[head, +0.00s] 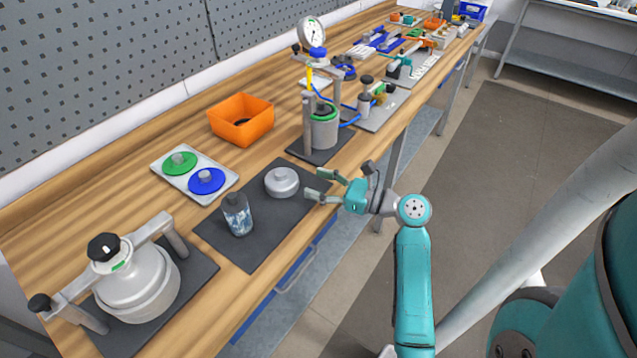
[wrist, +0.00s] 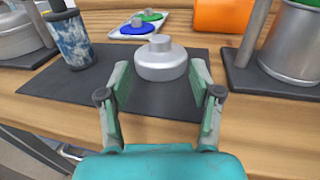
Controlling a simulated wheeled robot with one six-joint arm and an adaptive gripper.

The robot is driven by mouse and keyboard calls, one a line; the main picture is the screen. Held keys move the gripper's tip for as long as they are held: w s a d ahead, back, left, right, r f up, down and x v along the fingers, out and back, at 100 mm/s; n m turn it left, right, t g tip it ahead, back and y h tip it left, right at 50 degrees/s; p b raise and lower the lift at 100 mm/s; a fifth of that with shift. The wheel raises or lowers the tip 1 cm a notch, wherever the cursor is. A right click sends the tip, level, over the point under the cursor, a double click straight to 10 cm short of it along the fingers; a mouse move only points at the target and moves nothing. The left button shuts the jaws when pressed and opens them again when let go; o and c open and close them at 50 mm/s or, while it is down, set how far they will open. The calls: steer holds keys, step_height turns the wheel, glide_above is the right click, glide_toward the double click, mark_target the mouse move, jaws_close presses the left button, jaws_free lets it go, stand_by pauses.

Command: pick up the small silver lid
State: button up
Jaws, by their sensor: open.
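The small silver lid (head: 282,182) is a round, pale metal disc with a short knob on top. It sits flat on a dark mat (head: 262,237) on the wooden bench. In the wrist view the lid (wrist: 161,62) is straight ahead, between the lines of the two fingers. My gripper (head: 320,184) is open and empty, just to the right of the lid at the bench's front edge. In the wrist view my gripper (wrist: 162,85) has its fingertips at the near side of the lid; I cannot tell whether they touch it.
A blue-and-white jar (head: 237,216) stands on the same mat, left of the lid. A tray (head: 213,192) with green and blue lids lies behind. An orange bin (head: 241,119) and a gauge stand with a metal pot (head: 324,131) are farther back. A large clamped vessel (head: 137,283) is at left.

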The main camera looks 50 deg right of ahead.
mark_target(287, 174)
steer(key=x, duration=1)
steer(key=shift+w, duration=0.3)
jaws_close()
